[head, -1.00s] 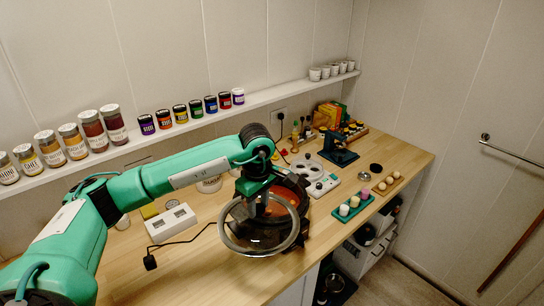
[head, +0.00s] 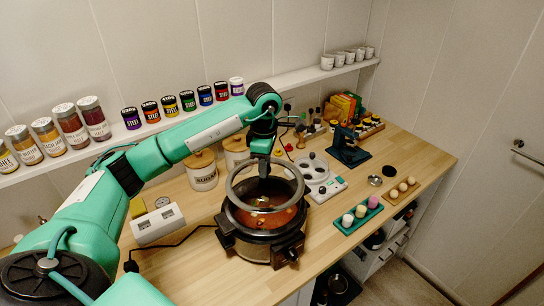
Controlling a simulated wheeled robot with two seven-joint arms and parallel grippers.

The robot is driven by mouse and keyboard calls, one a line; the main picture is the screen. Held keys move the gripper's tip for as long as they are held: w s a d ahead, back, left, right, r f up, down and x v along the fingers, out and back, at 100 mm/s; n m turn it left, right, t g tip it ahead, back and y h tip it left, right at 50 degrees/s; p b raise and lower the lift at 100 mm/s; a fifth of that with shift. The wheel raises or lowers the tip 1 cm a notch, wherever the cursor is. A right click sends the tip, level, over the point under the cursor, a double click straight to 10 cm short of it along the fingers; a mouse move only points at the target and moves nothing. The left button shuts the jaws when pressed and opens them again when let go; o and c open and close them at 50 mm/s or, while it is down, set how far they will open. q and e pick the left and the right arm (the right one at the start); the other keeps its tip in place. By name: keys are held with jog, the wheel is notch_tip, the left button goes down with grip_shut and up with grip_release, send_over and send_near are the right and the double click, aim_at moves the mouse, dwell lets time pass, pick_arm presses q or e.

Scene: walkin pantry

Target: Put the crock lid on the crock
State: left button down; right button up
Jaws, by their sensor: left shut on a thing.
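The crock (head: 262,245) is a dark slow cooker with reddish-brown food inside, standing on the wooden counter with its cord running left. My left gripper (head: 264,168) is shut on the knob of the crock lid (head: 232,180), a clear glass disc with a pale rim. The lid hangs over the crock, somewhat toward its back edge in the head view. The crock's front rim shows below the lid, and the food shows through the glass. The exact gap between lid and crock is hard to judge. My right gripper is out of view.
A white double-dial box (head: 158,224) and two lidded canisters (head: 202,170) stand left of and behind the crock. A white tray with round wells (head: 322,178) and a green egg tray (head: 358,216) stand to the right. The counter's front left is clear.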

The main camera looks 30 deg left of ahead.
aim_at(264, 181)
pick_arm(q)
jog(key=shift+s+f+b, duration=0.45)
jog(key=shift+f, duration=0.2)
jog(key=f+b, duration=0.2)
jog(key=f, duration=0.2)
jog(key=shift+w+f, duration=0.15)
jog(key=shift+w, duration=0.05)
jog(key=shift+f+b, duration=0.15)
jog(key=shift+b, duration=0.15)
jog(key=shift+f, duration=0.15)
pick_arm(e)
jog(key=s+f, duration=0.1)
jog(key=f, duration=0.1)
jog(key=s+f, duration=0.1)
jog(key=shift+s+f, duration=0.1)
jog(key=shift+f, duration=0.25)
pick_arm(q)
jog(key=shift+b, duration=0.3)
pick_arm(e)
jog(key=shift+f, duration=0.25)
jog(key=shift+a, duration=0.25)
pick_arm(q)
jog(key=shift+b, duration=0.3)
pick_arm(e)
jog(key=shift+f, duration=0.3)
